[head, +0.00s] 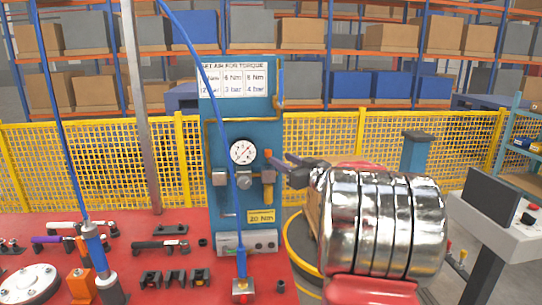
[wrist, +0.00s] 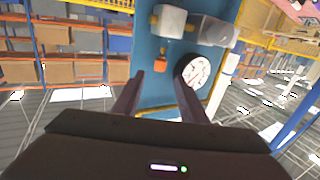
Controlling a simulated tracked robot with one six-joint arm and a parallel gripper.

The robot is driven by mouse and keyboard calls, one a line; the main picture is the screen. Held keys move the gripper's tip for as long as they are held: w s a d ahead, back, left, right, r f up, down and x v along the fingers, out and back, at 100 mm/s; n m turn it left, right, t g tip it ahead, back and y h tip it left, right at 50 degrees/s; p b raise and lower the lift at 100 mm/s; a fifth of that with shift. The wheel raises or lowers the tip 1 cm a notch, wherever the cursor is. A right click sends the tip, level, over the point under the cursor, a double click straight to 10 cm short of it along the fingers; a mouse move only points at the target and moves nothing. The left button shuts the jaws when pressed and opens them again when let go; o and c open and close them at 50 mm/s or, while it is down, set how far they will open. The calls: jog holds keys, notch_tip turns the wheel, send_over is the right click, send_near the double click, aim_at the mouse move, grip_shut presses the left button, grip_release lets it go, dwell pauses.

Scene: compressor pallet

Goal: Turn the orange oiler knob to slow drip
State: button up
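The orange oiler knob (head: 267,154) sits on top of the oiler at the right end of the air unit on the blue panel (head: 226,120). An amber bowl (head: 267,190) hangs below it. My gripper (head: 278,165) reaches in from the right, its tips close beside the knob. In the wrist view, the knob (wrist: 160,65) shows small in the gap between the two dark, spread fingers of my gripper (wrist: 158,80), just past their tips. The gripper is open and empty. I cannot tell exactly how far the knob is from the tips.
A round pressure gauge (head: 243,152) is left of the knob and shows near the right fingertip in the wrist view (wrist: 196,72). A blue hose (head: 220,110) crosses in front of the panel. Tools lie on the red table (head: 130,265). A yellow fence (head: 330,140) stands behind.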

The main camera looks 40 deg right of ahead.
aim_at(269, 153)
jog(key=w, duration=0.4)
jog(key=w+d, duration=0.1)
jog(key=w, duration=0.2)
jog(key=shift+c, duration=0.6)
jog(key=shift+a, duration=0.15)
grip_shut()
